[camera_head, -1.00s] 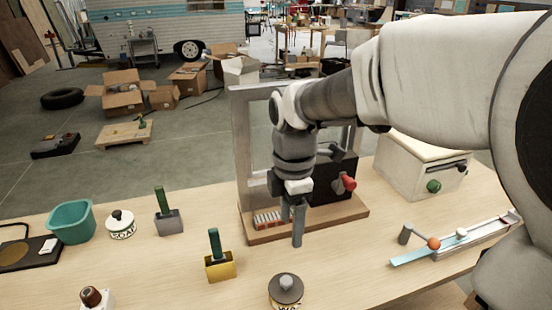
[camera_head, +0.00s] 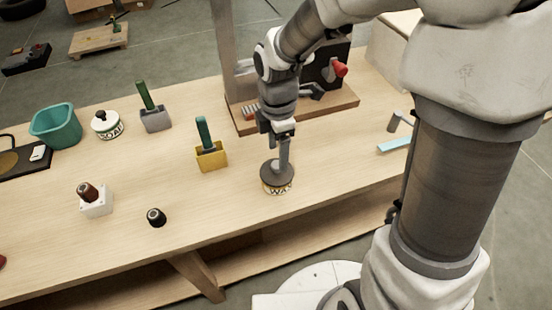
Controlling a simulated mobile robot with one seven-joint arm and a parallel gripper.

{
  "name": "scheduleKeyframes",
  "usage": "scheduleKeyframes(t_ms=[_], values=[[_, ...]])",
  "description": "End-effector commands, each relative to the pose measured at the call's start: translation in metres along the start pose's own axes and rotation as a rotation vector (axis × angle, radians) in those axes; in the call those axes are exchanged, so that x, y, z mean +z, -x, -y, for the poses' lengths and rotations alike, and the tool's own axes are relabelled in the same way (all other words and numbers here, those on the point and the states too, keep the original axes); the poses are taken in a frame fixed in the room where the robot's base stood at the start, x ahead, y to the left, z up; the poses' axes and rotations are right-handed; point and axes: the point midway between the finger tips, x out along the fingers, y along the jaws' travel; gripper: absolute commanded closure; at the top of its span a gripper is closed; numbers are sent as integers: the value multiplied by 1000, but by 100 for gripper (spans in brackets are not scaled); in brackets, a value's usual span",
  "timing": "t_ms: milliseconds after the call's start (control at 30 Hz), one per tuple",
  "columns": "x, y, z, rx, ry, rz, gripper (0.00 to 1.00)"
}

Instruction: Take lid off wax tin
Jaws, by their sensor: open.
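The wax tin (camera_head: 278,188) stands upright on the workbench near its front edge, with part of its "WA" lettering showing. Its dark grey round lid (camera_head: 268,173) is on top. My gripper (camera_head: 283,160) points down right over the lid, with its fingers at the lid's knob. The knob is hidden by the fingers, and I cannot tell whether they touch it. My gripper is open.
A yellow block with a green handle (camera_head: 211,158) stands left of the tin. Farther left are a soap tin (camera_head: 106,126), a teal bin (camera_head: 56,125), a white block with a brown knob (camera_head: 95,205) and a small dark knob (camera_head: 156,217). A wooden-based frame (camera_head: 300,110) stands behind.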

Motion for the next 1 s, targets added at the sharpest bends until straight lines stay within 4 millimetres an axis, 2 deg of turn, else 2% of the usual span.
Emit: scheduleKeyframes(t_ms=[33,200,500,567,900,1000], values=[[-2,-11,2,-6,2,0,29],[-3,-33,2,-3,1,-1,29],[-2,-37,1,0,0,-1,29],[-2,-37,1,0,0,-1,38],[-2,-37,1,0,0,-1,99],[-2,-37,1,0,0,-1,100]])
